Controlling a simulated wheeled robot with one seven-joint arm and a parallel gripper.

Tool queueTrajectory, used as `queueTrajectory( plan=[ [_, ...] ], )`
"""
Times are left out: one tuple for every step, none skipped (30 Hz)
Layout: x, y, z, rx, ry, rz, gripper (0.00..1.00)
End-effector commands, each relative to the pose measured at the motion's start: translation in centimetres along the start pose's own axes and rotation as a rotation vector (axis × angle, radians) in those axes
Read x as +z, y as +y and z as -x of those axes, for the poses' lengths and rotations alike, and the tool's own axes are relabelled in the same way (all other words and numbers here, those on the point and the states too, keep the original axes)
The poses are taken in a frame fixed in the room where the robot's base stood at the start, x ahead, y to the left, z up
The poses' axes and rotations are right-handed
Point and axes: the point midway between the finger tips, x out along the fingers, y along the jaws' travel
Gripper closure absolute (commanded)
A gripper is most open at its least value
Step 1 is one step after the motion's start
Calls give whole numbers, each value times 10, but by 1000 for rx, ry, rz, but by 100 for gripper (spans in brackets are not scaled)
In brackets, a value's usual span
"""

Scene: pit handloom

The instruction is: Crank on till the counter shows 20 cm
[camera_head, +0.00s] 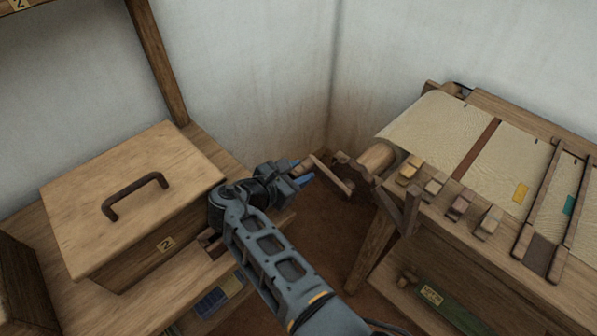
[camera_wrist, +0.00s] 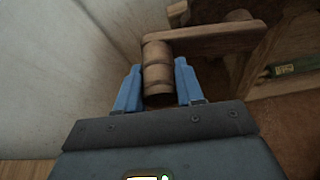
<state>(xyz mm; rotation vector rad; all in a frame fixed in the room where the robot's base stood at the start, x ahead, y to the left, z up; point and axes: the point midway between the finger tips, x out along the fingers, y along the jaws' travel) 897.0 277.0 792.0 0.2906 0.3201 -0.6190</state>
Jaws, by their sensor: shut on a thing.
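The loom (camera_head: 480,150) stands at the right in the head view, with pale cloth (camera_head: 435,125) running onto a wooden roller (camera_head: 377,158) at its left end. A wooden crank arm (camera_head: 334,176) sticks out from that roller towards my gripper (camera_head: 300,178). In the wrist view the crank's round wooden handle (camera_wrist: 158,72) stands between the two blue fingers of my gripper (camera_wrist: 159,88), which is shut on it. The crank arm (camera_wrist: 215,38) runs right from the handle's top. I cannot make out a counter or its number in either view.
A wooden box (camera_head: 130,200) with a dark handle and a "2" label stands on a bench at the left. Several small wooden blocks (camera_head: 459,204) line the loom's front edge. A lower shelf holds a green labelled thing (camera_head: 450,305). Bare walls meet behind the crank.

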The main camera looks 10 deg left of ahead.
Motion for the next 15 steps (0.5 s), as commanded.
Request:
queueTrajectory(
  plan=[
    [-1, -1, 0, -1, 2, 0, 100],
    [-1, -1, 0, -1, 2, 0, 100],
    [-1, -1, 0, -1, 2, 0, 100],
    [-1, -1, 0, -1, 2, 0, 100],
    [-1, -1, 0, -1, 2, 0, 100],
    [-1, -1, 0, -1, 2, 0, 59],
    [-1, -1, 0, -1, 2, 0, 56],
    [-1, -1, 0, -1, 2, 0, 53],
    [-1, -1, 0, -1, 2, 0, 49],
    [-1, -1, 0, 0, 2, 0, 47],
    [-1, -1, 0, 0, 1, 0, 44],
    [-1, 0, 0, 0, 1, -1, 40],
    [-1, 0, 0, 0, 1, -1, 39],
    [-1, 0, 0, 0, 1, -1, 39],
    [0, 0, 0, 0, 1, -1, 39]
  ],
)
